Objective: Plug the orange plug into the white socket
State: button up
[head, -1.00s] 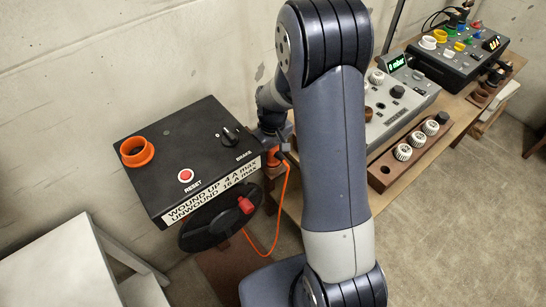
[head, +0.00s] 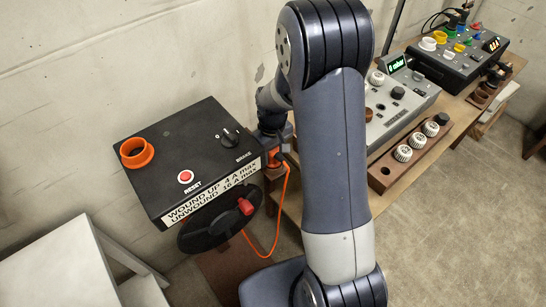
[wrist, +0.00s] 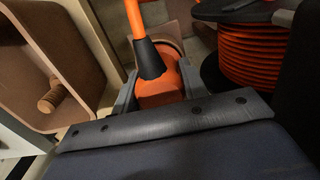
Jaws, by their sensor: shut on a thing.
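The orange plug (wrist: 160,88) is between the jaws of my gripper (wrist: 157,92) in the wrist view, with its black collar and orange cable rising from it. In the head view my gripper (head: 284,145) is beside the right side of the black reel box, mostly behind my arm, and a bit of the orange plug (head: 274,158) shows there. The gripper is shut on the plug. A white ring-shaped socket (head: 428,44) is on the dark panel at the far right, well away from the plug.
The black box (head: 190,160) has an orange ring, a red reset button and a brake knob. A cable reel (head: 222,226) hangs under it; it also shows in the wrist view (wrist: 250,40). A grey panel (head: 400,105) and a wooden rack (head: 410,150) stand on the bench (head: 465,108).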

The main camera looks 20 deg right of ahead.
jog(key=shift+r+p, duration=1.65)
jog(key=shift+r, duration=0.8)
jog(key=o, duration=0.5)
jog(key=c, duration=0.7)
jog(key=shift+o, duration=0.2)
